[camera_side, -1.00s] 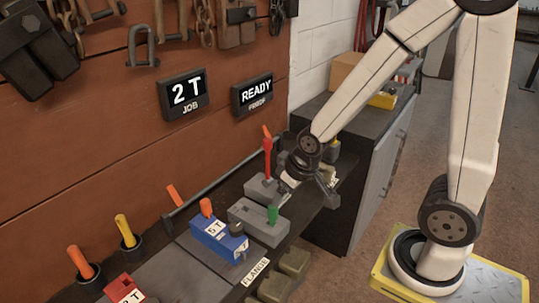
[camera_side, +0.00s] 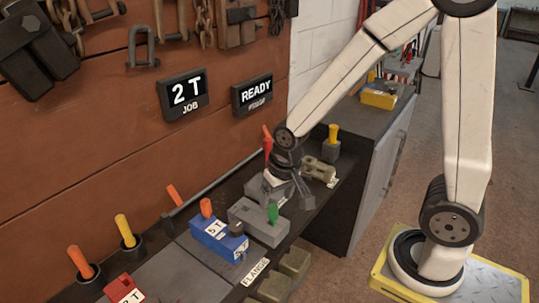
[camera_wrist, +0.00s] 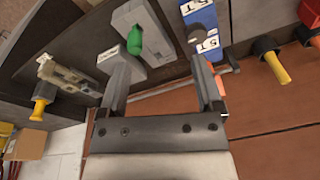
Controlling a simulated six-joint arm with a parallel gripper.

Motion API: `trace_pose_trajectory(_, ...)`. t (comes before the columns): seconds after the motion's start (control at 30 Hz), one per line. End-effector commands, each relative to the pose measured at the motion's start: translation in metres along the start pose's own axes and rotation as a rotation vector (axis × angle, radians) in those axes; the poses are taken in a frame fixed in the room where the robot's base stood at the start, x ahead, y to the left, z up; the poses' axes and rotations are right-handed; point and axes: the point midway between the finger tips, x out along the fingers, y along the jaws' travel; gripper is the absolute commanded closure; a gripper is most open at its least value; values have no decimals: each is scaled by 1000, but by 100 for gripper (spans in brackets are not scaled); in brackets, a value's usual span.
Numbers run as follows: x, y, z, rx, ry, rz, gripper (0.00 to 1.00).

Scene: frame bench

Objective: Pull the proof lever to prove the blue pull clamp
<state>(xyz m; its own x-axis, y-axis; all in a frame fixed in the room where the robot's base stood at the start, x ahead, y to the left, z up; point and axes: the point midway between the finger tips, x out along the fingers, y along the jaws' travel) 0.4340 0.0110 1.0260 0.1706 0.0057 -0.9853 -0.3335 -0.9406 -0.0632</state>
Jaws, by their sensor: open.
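A grey block (camera_side: 250,222) with a green handle (camera_side: 272,212) stands beside the clamp. It also shows in the wrist view (camera_wrist: 158,38). My gripper (camera_side: 289,198) is open and empty, low over the bench near the red lever and grey block.
Wall signs read 2 T, JOB (camera_side: 186,95) and READY (camera_side: 254,95). A red block (camera_side: 122,290) and cups with orange (camera_side: 80,262) and yellow (camera_side: 125,232) handles stand left. A tan fitting (camera_side: 320,170) and yellow-handled piece (camera_side: 332,142) stand right. A rail runs along the back.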

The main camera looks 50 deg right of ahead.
Motion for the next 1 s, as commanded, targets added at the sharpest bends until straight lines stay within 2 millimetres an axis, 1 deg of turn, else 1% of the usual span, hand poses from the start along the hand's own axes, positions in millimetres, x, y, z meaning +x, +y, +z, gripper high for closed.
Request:
trace_pose_trajectory(0.4,16,-19,-23,256,-40,18,16)
trace_pose_trajectory(1.0,45,-46,-51,626,-88,67,16)
